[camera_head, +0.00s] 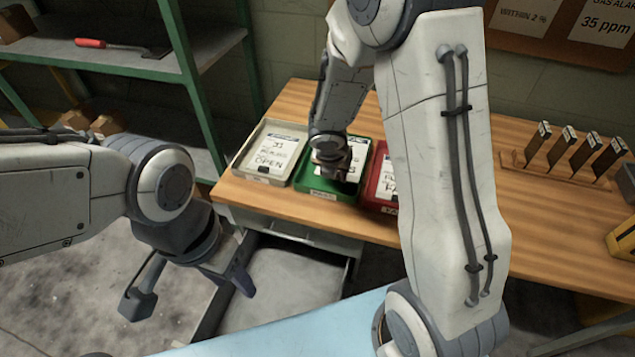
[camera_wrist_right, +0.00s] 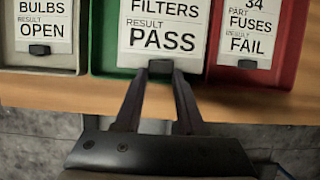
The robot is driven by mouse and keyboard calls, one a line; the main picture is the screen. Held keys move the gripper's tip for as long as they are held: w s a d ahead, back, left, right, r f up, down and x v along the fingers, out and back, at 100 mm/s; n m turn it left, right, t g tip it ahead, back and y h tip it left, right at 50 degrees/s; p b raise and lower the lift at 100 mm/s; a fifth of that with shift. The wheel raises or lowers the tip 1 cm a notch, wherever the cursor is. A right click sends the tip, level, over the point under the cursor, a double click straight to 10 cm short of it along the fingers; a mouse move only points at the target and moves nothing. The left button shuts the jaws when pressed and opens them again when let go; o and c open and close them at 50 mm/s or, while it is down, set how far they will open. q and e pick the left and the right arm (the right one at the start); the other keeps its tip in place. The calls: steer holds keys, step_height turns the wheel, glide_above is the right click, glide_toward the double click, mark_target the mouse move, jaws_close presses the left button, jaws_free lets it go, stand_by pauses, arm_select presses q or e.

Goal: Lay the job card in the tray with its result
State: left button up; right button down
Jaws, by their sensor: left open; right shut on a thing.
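The job card (camera_wrist_right: 165,12), reading FILTERS and RESULT PASS, is over or in the green tray (camera_wrist_right: 103,45). My right gripper (camera_wrist_right: 160,70) is shut on the dark tab at its lower edge. In the head view, my right gripper (camera_head: 329,172) is at the green tray (camera_head: 312,188) and partly covers the card. I cannot tell whether the card rests on the tray floor. The grey tray (camera_wrist_right: 40,70) holds a BULBS card (camera_wrist_right: 45,12) reading OPEN. The red tray (camera_wrist_right: 287,70) holds a FUSES card (camera_wrist_right: 250,18) reading FAIL. My left gripper (camera_head: 192,289) is open and empty, left of the bench.
The wooden bench (camera_head: 540,225) carries the trays. An open drawer (camera_head: 290,285) juts out below them. A rack of upright dark plates (camera_head: 565,150) stands at the right. Green shelving (camera_head: 130,65) is at the left.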

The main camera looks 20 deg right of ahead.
mark_target(327, 186)
steer(key=w+f, duration=0.1)
steer(key=w+a+f, duration=0.1)
steer(key=w, duration=0.1)
step_height(327, 186, down, 4)
steer(key=b, duration=0.2)
steer(key=shift+w+b, duration=0.15)
steer(key=shift+b, duration=0.15)
steer(key=shift+f, duration=0.1)
steer(key=c, duration=0.5)
jaws_free()
